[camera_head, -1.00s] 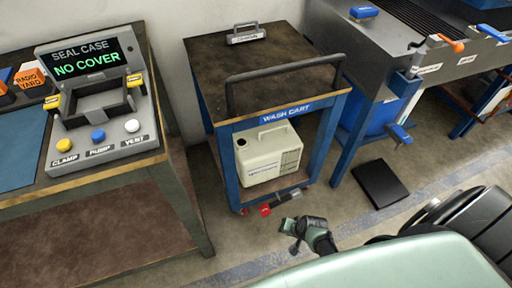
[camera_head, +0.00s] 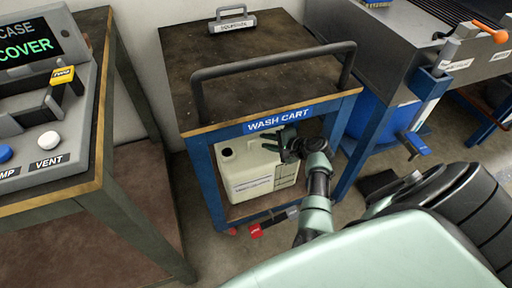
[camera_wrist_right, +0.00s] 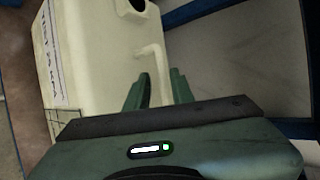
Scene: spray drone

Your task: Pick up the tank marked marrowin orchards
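A cream tank (camera_head: 245,185) stands upright on the lower shelf of the wash cart (camera_head: 222,195). It has a dark round opening on top and a label too blurred to read in the head view. My right gripper (camera_head: 277,146) is at the tank's top, by its handle. In the right wrist view the tank (camera_wrist_right: 95,60) fills the left side, with its pale handle (camera_wrist_right: 152,62) just beyond the fingers. The fingers (camera_wrist_right: 160,88) are apart, with the handle's near end close to the gap; I cannot tell whether they touch it. My left gripper is out of view.
The cart's top (camera_head: 290,62) and frame close in over the tank. A red-ended part (camera_head: 255,230) is at the cart's lower front. A control bench (camera_head: 95,170) stands left, a metal sink unit (camera_head: 405,50) with a blue bin (camera_head: 375,118) right.

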